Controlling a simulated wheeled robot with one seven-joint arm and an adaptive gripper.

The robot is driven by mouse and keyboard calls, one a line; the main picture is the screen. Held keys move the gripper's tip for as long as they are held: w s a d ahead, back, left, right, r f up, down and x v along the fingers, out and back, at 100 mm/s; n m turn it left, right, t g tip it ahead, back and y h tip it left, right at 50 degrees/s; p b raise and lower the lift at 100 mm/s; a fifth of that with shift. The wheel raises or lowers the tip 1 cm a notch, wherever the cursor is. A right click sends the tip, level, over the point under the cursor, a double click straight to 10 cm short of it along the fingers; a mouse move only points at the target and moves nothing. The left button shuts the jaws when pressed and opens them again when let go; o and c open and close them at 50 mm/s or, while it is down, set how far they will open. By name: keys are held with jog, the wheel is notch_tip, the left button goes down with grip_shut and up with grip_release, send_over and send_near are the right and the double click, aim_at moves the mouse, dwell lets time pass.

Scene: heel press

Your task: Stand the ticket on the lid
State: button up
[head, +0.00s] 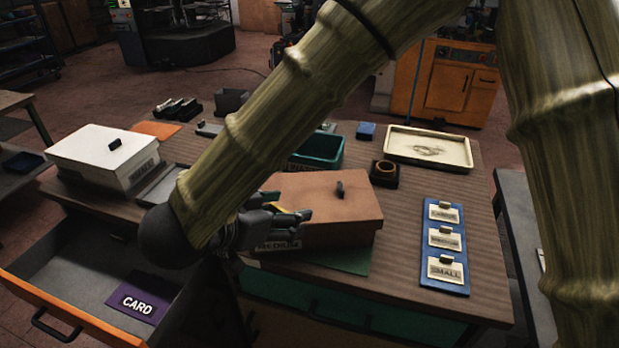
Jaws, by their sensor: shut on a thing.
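A brown box (350,226) labelled MEDIUM stands on the wooden table, its flat lid (315,188) on top with a small dark knob (340,189). My gripper (300,213) is at the left front of this box, fingers pointing right, close to the lid's edge; I cannot tell whether they touch. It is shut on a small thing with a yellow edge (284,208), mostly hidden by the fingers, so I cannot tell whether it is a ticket. Three clipped cards, including SMALL (445,270) and MEDIUM (444,239), are on a blue board (429,256) at the right.
A white lidded box (95,150) stands left. An open drawer (75,290) holding a purple CARD sign (137,304) juts out front left. A teal bin (325,150), dark block with ring (385,172) and cream tray (430,164) stand behind. My arm hides part of the table.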

jog(key=shift+w+d+r, duration=0.2)
jog(key=shift+w+d, duration=0.1)
jog(key=shift+w, duration=0.35)
jog(key=p, duration=0.3)
send_over(310, 195)
jog(key=s, duration=0.1)
jog(key=shift+s+a+f, duration=0.15)
jog(key=shift+a+f, duration=0.05)
jog(key=shift+f, duration=0.55)
jog(key=shift+w+d+p, duration=0.15)
jog(key=shift+w+p, duration=0.25)
jog(key=shift+w, duration=0.05)
jog(key=shift+w+f+p, duration=0.2)
jog(key=shift+f+p, duration=0.35)
jog(key=shift+f, duration=1.25)
jog(key=shift+f, duration=0.1)
jog(key=o, duration=0.7)
